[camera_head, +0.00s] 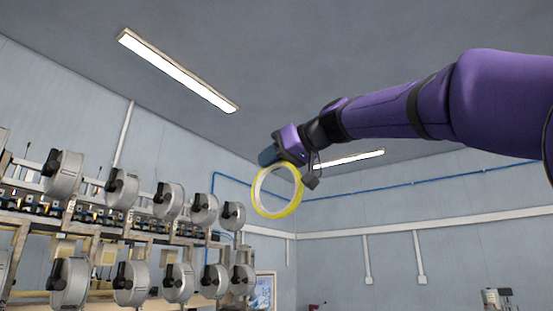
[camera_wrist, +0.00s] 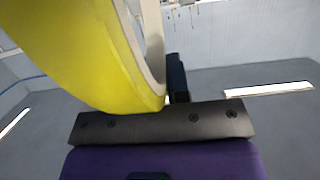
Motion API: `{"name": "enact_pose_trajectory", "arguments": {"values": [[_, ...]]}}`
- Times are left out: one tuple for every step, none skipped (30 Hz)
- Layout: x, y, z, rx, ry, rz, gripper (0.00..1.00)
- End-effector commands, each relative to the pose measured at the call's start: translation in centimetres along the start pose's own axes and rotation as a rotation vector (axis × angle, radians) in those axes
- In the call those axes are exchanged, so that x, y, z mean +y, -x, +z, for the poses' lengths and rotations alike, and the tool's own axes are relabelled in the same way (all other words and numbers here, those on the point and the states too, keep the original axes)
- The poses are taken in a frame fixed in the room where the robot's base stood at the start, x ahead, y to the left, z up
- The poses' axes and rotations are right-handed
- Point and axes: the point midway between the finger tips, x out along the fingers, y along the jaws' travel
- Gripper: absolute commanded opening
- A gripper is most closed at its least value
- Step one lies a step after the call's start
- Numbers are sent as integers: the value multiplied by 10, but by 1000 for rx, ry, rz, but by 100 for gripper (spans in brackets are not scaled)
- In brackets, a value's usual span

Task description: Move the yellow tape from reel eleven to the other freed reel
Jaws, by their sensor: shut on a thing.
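The yellow tape (camera_head: 257,200) is a ring with a pale inner core, held up in the air in the head view. My gripper (camera_head: 294,163) is shut on the upper part of its rim, and the tape hangs below it. In the wrist view the tape (camera_wrist: 80,55) fills the upper left, and a dark finger (camera_wrist: 178,78) stands beside its rim. The coil winder carries grey reels in two rows, such as an upper reel (camera_head: 66,175) and a lower reel (camera_head: 73,284). I cannot tell which is reel eleven or which reel is freed.
The winder frame (camera_head: 105,236) fills the lower left, with black knobs on the reels. The tape is to the right of the nearest upper reel (camera_head: 233,216) in the picture. Open air lies right of the tape, before a grey wall (camera_head: 450,245).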

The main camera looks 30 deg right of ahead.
Motion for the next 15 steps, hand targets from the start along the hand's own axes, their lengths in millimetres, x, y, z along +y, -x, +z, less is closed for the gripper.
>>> {"name": "enact_pose_trajectory", "arguments": {"values": [[1,-4,-1,0,-1,1,0],[1,-7,-2,0,0,1,0],[0,-10,-2,0,0,0,0],[0,-12,-3,0,0,0,0],[0,-14,-4,0,1,0,0],[0,-17,-4,0,1,0,0],[0,-19,-5,0,1,0,0],[0,-21,-6,0,1,0,0],[0,-24,-6,0,1,-1,0],[0,-27,-7,0,0,0,0],[1,-29,-7,0,0,0,0],[1,-32,-8,0,0,1,0],[1,-34,-9,0,1,1,0],[0,-36,-9,0,1,1,0],[0,-39,-10,0,2,0,0]]}}
